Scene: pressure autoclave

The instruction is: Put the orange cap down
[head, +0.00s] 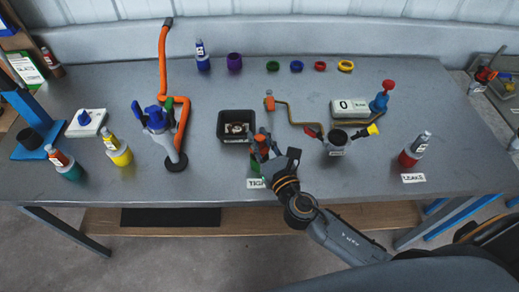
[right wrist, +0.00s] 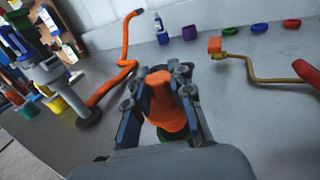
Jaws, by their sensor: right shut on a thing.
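The orange cap (right wrist: 165,105) sits between the fingers of my right gripper (right wrist: 163,100) in the right wrist view, and the gripper is shut on it. In the head view a small part of the orange cap (head: 262,137) shows at the fingertips of my right gripper (head: 268,150), over the table's front middle. A green piece (right wrist: 172,134) shows just below the cap in the right wrist view; I cannot tell whether they touch. It also shows beside the gripper in the head view (head: 256,169). My left gripper is not in view.
A black square tray (head: 222,127) stands just behind the gripper. A partly hidden label (head: 256,183) lies at the front edge of the grey table (head: 215,178). Several coloured rings lie behind.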

